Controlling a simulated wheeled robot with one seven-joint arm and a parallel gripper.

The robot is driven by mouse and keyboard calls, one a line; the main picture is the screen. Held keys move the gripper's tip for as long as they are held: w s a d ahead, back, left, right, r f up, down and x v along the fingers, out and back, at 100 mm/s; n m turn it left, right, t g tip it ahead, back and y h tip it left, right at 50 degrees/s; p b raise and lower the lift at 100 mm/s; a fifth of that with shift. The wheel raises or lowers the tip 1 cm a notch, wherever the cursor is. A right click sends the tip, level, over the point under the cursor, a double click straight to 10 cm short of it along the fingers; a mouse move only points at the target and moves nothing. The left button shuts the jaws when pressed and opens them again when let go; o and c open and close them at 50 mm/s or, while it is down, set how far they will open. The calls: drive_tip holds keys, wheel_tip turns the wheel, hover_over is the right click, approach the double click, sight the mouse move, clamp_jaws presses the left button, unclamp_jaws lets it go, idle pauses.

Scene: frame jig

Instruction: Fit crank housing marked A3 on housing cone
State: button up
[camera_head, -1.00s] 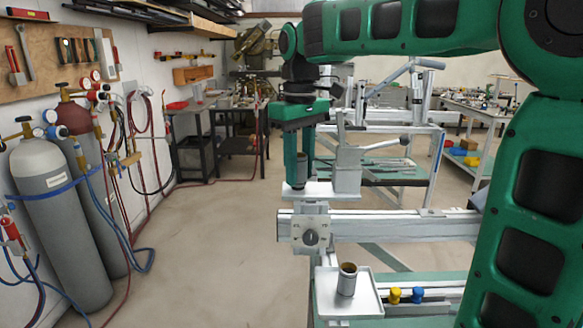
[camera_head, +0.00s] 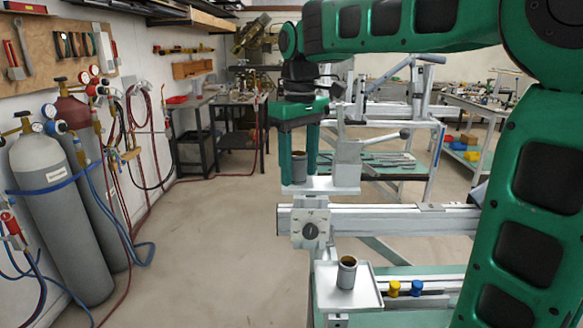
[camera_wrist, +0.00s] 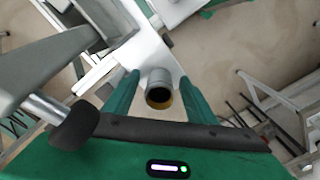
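A dark grey hollow cylinder (camera_head: 299,170), which looks like the crank housing, stands upright on a light metal plate (camera_head: 324,188) of the jig. It also shows in the wrist view (camera_wrist: 159,90), with a yellow-brown inside. No A3 mark can be read on it. No cone is visible; whatever is under the cylinder is hidden. My gripper (camera_head: 299,181) is open, its green fingers on either side of the cylinder. The wrist view shows gaps between both fingers and the cylinder.
A similar grey cylinder (camera_head: 347,272) stands on a white tray (camera_head: 368,297) lower down. Yellow (camera_head: 394,289) and blue (camera_head: 417,288) knobs sit right of the tray. A lever clamp (camera_head: 348,160) rises close right of my gripper. A plate with a dial (camera_head: 310,229) is on the beam below.

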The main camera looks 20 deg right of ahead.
drive_tip(key=shift+w+r, duration=0.1)
drive_tip(key=shift+r, duration=3.9)
